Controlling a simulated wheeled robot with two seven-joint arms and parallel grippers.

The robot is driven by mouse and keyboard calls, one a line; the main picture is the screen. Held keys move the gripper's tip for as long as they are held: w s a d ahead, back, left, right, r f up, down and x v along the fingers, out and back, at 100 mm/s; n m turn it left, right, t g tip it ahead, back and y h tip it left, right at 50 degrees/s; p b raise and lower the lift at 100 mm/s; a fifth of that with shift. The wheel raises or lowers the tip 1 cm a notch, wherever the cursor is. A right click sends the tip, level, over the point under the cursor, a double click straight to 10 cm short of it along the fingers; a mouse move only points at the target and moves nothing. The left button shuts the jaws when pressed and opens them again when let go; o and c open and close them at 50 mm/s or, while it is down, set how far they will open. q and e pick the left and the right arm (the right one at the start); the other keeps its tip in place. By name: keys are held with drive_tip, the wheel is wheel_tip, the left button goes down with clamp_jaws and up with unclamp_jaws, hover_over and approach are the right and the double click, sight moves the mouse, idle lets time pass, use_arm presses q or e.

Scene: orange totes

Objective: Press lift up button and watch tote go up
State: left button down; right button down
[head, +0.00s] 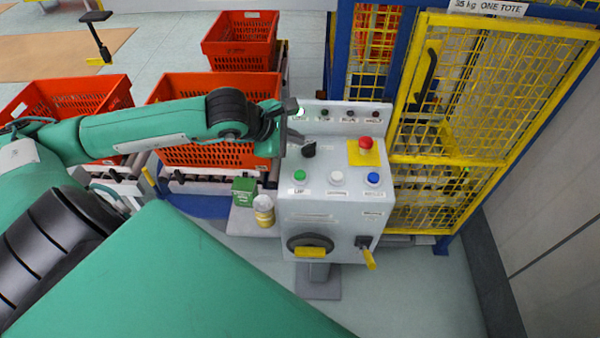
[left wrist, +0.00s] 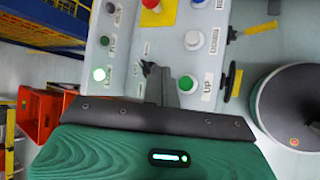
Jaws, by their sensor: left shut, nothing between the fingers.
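The grey control box (head: 330,214) stands in front of the lift cage. Its green button (head: 300,175), labelled UP, is at the left of the button row; it also shows in the left wrist view (left wrist: 186,84). My left gripper (head: 291,136) is shut and empty at the box's upper left edge. In the left wrist view its fingers (left wrist: 165,82) appear just beside the green button; contact cannot be told. The leftmost indicator lamp (head: 300,113) glows green. An orange-red tote (head: 375,35) shows partly behind the lift's mesh. My right gripper is not in view.
A black selector knob (head: 309,150), white button (head: 336,177), blue button (head: 373,178) and red emergency stop (head: 365,143) are close by. The yellow mesh cage (head: 490,90) stands right. An orange tote (head: 176,154) sits on rollers behind my left arm. Floor at front right is clear.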

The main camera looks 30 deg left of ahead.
use_arm(q)
hover_over(296, 175)
wheel_tip(296, 175, down, 6)
drive_tip(key=shift+r+b, duration=0.15)
drive_tip(key=shift+b, duration=0.15)
wheel_tip(296, 175, down, 2)
drive_tip(key=shift+f+b, duration=0.1)
drive_tip(key=shift+b, duration=0.9)
drive_tip(key=shift+f+b, duration=0.5)
drive_tip(key=shift+b, duration=0.2)
idle(0.7)
drive_tip(key=shift+f+b, duration=0.4)
drive_tip(key=shift+b, duration=0.55)
